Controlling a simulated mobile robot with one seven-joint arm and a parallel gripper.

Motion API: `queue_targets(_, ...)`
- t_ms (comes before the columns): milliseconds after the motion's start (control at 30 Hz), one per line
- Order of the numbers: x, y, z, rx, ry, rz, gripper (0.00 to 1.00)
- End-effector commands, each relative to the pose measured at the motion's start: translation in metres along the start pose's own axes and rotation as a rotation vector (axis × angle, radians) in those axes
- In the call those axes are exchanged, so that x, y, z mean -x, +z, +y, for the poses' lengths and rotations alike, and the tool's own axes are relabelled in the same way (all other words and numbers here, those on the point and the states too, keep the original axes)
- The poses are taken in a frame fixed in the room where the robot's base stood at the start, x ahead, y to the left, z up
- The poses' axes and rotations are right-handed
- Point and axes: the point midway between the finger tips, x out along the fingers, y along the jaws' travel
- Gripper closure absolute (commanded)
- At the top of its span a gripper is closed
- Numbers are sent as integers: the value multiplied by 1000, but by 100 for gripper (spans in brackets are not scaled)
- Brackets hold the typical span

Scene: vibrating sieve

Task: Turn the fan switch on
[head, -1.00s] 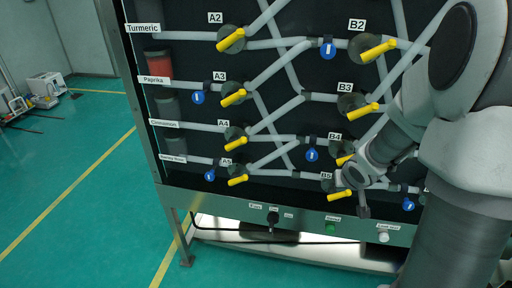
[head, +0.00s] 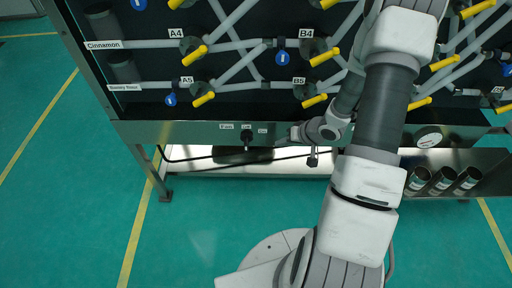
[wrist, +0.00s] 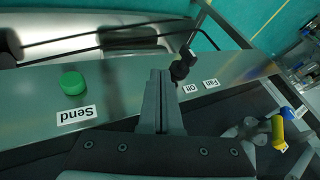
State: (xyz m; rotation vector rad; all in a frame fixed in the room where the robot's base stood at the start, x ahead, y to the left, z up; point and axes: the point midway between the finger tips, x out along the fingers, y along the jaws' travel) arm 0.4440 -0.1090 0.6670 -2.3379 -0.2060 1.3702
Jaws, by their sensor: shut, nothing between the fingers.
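The fan switch (head: 247,138) is a black knob on the steel strip below the sieve's dark board. Small labels sit above it in the head view. In the wrist view the knob (wrist: 181,67) stands out from the strip, with "Fan" and "Off" labels (wrist: 200,86) beside it. My gripper (head: 284,140) is just right of the knob in the head view, at about its height. In the wrist view my gripper (wrist: 160,78) has its fingers together and empty, with the tips close beside the knob. I cannot tell whether they touch it.
A green Send button (wrist: 72,83) sits on the same strip, left of my fingers in the wrist view. Yellow-handled valves (head: 204,99) and pipes cover the board above. A steel shelf (head: 190,172) lies below the strip. Metal cups (head: 440,180) stand at the right. The floor at left is clear.

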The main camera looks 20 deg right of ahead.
Motion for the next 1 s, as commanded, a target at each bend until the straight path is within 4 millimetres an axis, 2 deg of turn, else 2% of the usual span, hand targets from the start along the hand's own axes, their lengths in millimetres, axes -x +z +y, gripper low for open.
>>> queue_targets(167,-13,1,1,3,0,-1,100)
queue_targets(633,-109,3,1,3,0,-1,100)
queue_targets(700,-110,1,-12,7,-1,0,100)
queue_targets(800,-115,1,-23,5,1,-1,100)
queue_targets(1000,-119,0,-34,2,1,-1,100)
